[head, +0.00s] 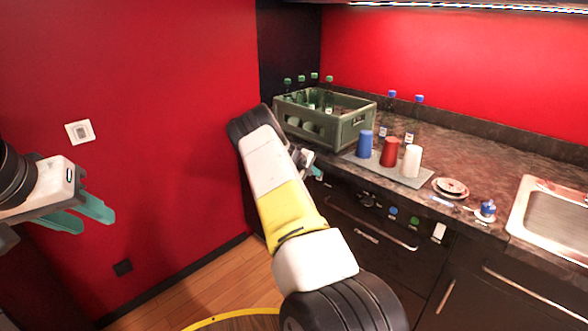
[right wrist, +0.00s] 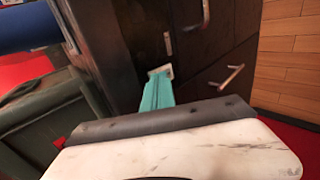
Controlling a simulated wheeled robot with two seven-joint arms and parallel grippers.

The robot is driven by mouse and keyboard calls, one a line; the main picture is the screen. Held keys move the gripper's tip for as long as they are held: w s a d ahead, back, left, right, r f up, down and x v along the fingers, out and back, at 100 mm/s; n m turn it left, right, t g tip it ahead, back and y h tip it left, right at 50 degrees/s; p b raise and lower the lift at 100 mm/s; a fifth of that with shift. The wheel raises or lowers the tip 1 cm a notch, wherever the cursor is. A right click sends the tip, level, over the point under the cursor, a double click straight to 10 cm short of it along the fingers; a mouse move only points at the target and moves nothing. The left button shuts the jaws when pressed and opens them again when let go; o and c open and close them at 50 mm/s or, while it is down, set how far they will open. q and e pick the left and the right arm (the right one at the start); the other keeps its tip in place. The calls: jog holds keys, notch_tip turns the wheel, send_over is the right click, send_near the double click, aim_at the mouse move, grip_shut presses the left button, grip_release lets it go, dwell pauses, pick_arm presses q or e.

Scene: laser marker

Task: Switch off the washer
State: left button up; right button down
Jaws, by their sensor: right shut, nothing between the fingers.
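The washer appears to be the dark front panel (head: 345,196) under the worktop. It carries dark knobs (head: 367,200), a blue button (head: 393,210), a green button (head: 414,222) and a white rectangular switch (head: 438,232). My right gripper (head: 316,172) is at the left end of this front, just below the worktop edge, partly hidden by my arm. In the right wrist view its teal fingers (right wrist: 157,92) are shut and empty, by a small pale plate (right wrist: 161,71); contact cannot be told. My left gripper (head: 97,219) is open and empty by the red wall, far from the washer.
A green crate (head: 357,127) with bottles stands on the worktop above my right gripper. A blue cup (head: 365,144), red cup (head: 390,151) and white cup (head: 412,161) stand on a grey mat (head: 417,183). Plates (head: 450,187) and a sink (head: 553,214) lie further right.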

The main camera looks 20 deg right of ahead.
jog(key=shift+r, duration=0.8)
